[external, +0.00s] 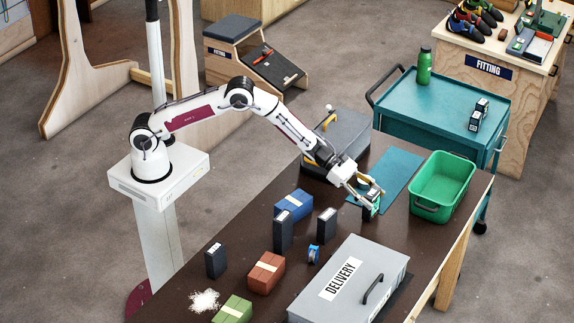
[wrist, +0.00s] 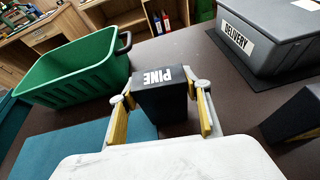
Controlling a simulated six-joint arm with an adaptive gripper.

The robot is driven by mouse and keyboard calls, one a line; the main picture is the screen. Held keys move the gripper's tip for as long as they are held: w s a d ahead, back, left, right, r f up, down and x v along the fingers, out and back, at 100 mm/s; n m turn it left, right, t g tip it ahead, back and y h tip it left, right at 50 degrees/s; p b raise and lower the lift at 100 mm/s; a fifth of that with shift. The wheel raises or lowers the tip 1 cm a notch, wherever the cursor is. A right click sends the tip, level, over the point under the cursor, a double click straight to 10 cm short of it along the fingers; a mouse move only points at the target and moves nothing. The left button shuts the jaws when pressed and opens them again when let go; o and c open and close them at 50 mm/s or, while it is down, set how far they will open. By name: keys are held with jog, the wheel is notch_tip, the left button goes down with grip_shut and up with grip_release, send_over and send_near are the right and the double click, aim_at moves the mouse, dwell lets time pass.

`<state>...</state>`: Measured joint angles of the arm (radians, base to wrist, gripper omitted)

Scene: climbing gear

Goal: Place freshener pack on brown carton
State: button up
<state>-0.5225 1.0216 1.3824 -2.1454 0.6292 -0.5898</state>
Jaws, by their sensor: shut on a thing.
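The freshener pack is a small dark box marked PINE (wrist: 163,95) in the wrist view; part of it shows at the fingertips in the external view (external: 368,212). My gripper (external: 367,195) is shut on it, with the yellow-padded fingers (wrist: 162,110) on either side. It is at the near end of the teal mat, and I cannot tell whether the pack touches the table. The brown carton (external: 265,271) is a reddish-brown box with a pale band, lying on the table at the lower left, well apart from my gripper. Its top is clear.
Dark upright boxes (external: 283,232) (external: 326,224) (external: 216,261), a blue carton (external: 293,206) and a blue roll (external: 314,254) stand around the brown carton. A green carton (external: 232,310) and white pile (external: 204,300) lie nearby. A grey DELIVERY box (external: 335,272) and green bin (external: 440,185) are on the right.

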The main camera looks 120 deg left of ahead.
jog(key=shift+f, duration=0.25)
jog(key=o, duration=1.1)
jog(key=shift+o, duration=0.2)
jog(key=shift+v, duration=0.9)
jog(key=s+r, duration=0.2)
jog(key=shift+s+a+r, duration=0.2)
jog(key=shift+s+a, duration=0.1)
jog(key=shift+s, duration=0.05)
jog(key=shift+v, duration=1.25)
